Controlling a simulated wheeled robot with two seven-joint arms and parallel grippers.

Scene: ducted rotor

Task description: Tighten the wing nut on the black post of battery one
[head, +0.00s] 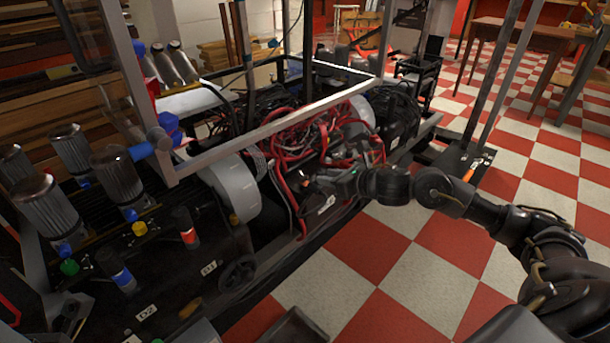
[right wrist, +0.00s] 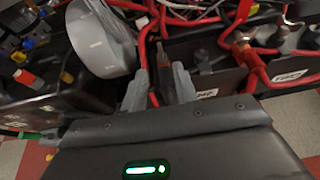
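My right gripper (head: 345,183) reaches from the right to the batteries at the frame's side in the head view. In the right wrist view its two grey fingers (right wrist: 159,92) stand apart. A slim dark piece (right wrist: 164,72) and a red cable lie between or just beyond them; I cannot tell whether they touch. A dark battery with a white label (right wrist: 207,93) is beside the right finger; the label is too small to read surely. A grey post fitting (right wrist: 203,60) shows above it. I cannot make out the wing nut. My left gripper is not in view.
Red cables (head: 310,135) tangle over the batteries. A battery labelled TWO (right wrist: 290,77) is to the right in the wrist view. A pale round duct (head: 233,188) is left of the gripper. A metal frame bar (head: 270,127) crosses behind. Checkered floor (head: 400,260) is clear in front.

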